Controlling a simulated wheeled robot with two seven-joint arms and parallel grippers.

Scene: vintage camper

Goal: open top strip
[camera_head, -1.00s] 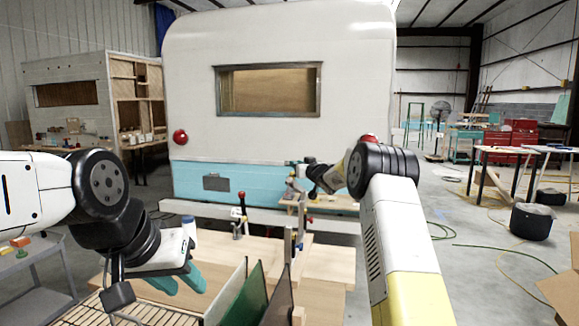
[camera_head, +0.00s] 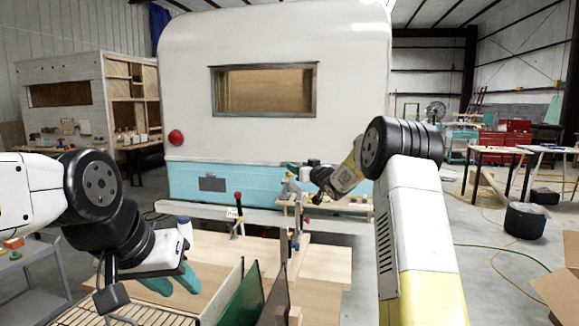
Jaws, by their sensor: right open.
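I cannot make out with certainty which piece is the top strip. A clamp with a red handle (camera_head: 237,200) stands on the wooden workbench (camera_head: 325,262). A second upright clamp bar (camera_head: 284,248) stands right of it. My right gripper (camera_head: 290,173) is open at the back of the bench, near a small wooden piece with clamps (camera_head: 340,205); my forearm and wrist partly hide it, and contact cannot be told. My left gripper (camera_head: 172,284) hangs over the left front of the bench, its teal fingers apart and empty.
The camper (camera_head: 200,110) stands behind the bench. A grey cart (camera_head: 35,275) is at the left, a cardboard box (camera_head: 560,285) at the right. Cables cross the right floor.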

